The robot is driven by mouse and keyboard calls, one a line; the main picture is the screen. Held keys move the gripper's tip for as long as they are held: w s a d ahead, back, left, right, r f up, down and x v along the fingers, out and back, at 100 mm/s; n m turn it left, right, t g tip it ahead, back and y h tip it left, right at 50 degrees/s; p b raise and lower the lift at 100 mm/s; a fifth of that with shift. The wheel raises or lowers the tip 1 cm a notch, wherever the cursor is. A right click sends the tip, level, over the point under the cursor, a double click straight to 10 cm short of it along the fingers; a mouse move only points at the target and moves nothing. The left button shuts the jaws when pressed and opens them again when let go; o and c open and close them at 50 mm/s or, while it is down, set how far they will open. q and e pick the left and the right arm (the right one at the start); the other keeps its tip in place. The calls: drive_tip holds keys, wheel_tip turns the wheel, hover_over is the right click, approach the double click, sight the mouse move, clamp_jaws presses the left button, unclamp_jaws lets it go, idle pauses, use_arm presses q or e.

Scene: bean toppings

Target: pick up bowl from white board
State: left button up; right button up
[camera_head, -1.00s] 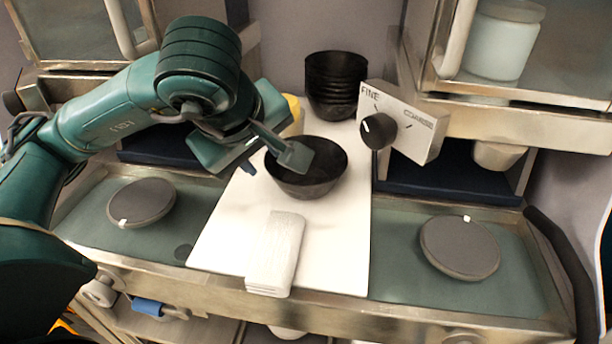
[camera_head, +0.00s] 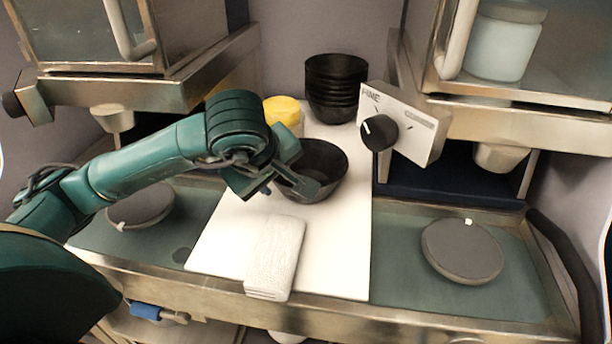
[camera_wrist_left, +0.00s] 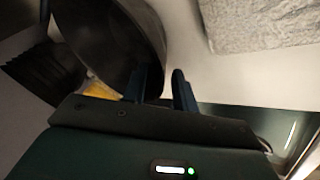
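A black bowl (camera_head: 328,158) stands on the white board (camera_head: 335,255). My left gripper (camera_head: 287,187) is at the bowl's near left rim, with one finger over the inside of the bowl. In the left wrist view the bowl (camera_wrist_left: 105,32) fills the upper left. There the two fingers of my left gripper (camera_wrist_left: 164,85) are apart, one in front of the bowl and one just outside its rim. Whether they touch the bowl is unclear. My right gripper is not in view.
A stack of black bowls (camera_head: 335,85) and a yellow item (camera_head: 283,112) stand behind the bowl. A folded white towel (camera_head: 275,255) lies in front. A control box with a knob (camera_head: 398,130) is on the right. Grey discs (camera_head: 462,248) lie at both sides.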

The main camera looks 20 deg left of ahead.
use_arm(q)
clamp_jaws()
drive_tip(key=shift+r, duration=0.1)
idle(0.5)
